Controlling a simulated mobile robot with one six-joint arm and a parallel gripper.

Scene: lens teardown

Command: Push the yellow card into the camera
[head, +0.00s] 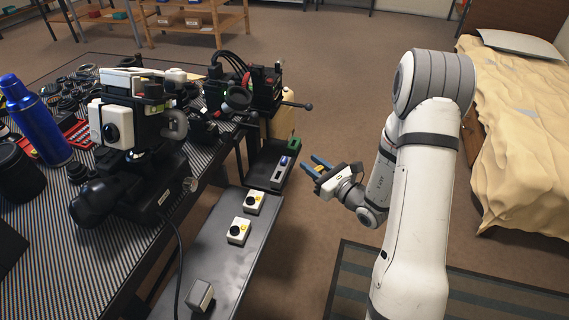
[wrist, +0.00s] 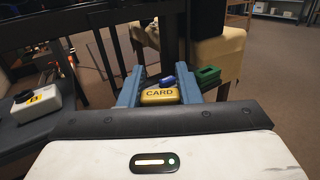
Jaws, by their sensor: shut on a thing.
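My gripper (head: 313,164) is shut on the yellow card, right of the grey bench in the head view. In the wrist view, the yellow card (wrist: 160,96), marked "CARD", lies between the blue fingers of my gripper (wrist: 159,80). Small white cameras with black round lenses and yellow marks stand on the grey bench: one nearer (head: 238,231) and one farther (head: 253,201). A white camera (wrist: 35,103) with a yellow label shows at the left of the wrist view, apart from the card. I cannot tell which camera the task means, and no card slot is clearly visible.
A dark tray (head: 262,177) at the bench's far end bears a blue piece (head: 284,161) and a green piece (head: 294,143). A grey box (head: 199,295) sits at the near end. A crowded striped table (head: 130,265) stands left.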

